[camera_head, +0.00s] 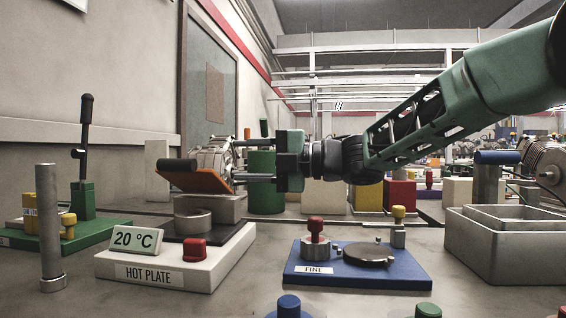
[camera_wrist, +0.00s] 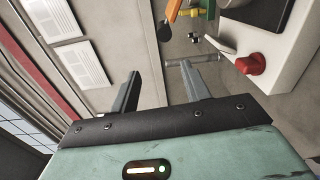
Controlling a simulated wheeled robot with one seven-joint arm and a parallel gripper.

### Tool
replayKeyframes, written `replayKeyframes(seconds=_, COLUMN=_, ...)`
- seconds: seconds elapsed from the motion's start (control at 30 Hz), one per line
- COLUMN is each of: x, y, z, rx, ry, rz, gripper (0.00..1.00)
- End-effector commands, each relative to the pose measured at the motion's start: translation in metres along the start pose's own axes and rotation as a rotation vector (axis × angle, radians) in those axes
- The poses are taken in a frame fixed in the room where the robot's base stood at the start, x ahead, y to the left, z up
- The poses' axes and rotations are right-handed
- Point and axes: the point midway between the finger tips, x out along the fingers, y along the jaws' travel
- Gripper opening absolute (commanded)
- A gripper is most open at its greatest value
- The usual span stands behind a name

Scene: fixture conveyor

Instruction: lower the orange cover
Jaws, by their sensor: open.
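The white hot plate (camera_head: 207,262) with its red knob (camera_head: 195,249) stands in front. A blue FINE base (camera_head: 400,274) is to its right, and grey bins (camera_head: 480,255) at the far right. A black-handled lever (camera_head: 84,130) and grey post (camera_head: 49,225) stand left.

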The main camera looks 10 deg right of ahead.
Motion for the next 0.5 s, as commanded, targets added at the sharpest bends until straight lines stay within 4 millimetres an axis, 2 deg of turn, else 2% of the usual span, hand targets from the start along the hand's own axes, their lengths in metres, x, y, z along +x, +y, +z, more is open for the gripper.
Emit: replayKeyframes(seconds=0.5, x=-0.035, y=0.0, z=0.0, rx=-0.002, ry=0.0, rz=0.001, gripper=0.47)
